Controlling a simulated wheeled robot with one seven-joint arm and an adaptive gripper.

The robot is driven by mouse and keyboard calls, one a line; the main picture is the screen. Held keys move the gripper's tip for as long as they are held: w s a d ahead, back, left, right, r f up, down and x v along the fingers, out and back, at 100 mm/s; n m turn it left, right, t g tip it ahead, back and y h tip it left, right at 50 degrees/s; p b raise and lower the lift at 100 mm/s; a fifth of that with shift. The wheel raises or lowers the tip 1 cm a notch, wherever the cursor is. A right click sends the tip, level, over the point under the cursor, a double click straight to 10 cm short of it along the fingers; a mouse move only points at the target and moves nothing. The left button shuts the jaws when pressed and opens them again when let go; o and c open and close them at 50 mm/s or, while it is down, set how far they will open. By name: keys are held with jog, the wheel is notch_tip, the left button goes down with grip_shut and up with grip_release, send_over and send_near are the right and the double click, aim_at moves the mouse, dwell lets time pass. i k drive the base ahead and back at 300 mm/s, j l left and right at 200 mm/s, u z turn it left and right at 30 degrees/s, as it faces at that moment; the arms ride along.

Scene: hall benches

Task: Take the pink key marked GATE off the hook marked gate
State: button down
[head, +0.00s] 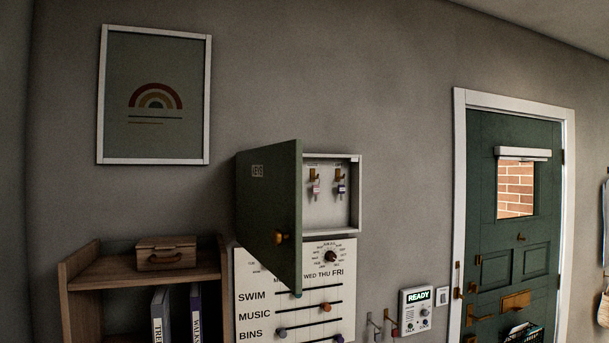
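A green key cabinet (357,210) hangs on the wall with its door (270,205) swung open toward me. Inside, a pinkish key tag (316,188) hangs from a brass hook (313,175) on the left. A dark blue tag (341,189) hangs from a second hook (338,175) on the right. The marks on the tags and above the hooks are too small to read. The open door hides the left part of the cabinet's inside. My gripper is not in view.
Below the cabinet is a white slider board (294,262) with knobs. To its right are wall hooks and a panel reading READY (416,298). A wooden shelf (130,271) with a box (166,252) stands left. A green house door (490,230) is right.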

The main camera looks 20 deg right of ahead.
aim_at(315, 188)
jog(key=i+l, duration=0.1)
jog(key=l, duration=0.45)
jog(key=i+l, duration=0.1)
jog(key=l, duration=0.5)
jog(key=i+l+u, duration=0.35)
jog(key=l, duration=0.25)
jog(key=i+l+u, duration=0.15)
jog(key=i+l, duration=0.1)
jog(key=l, duration=0.05)
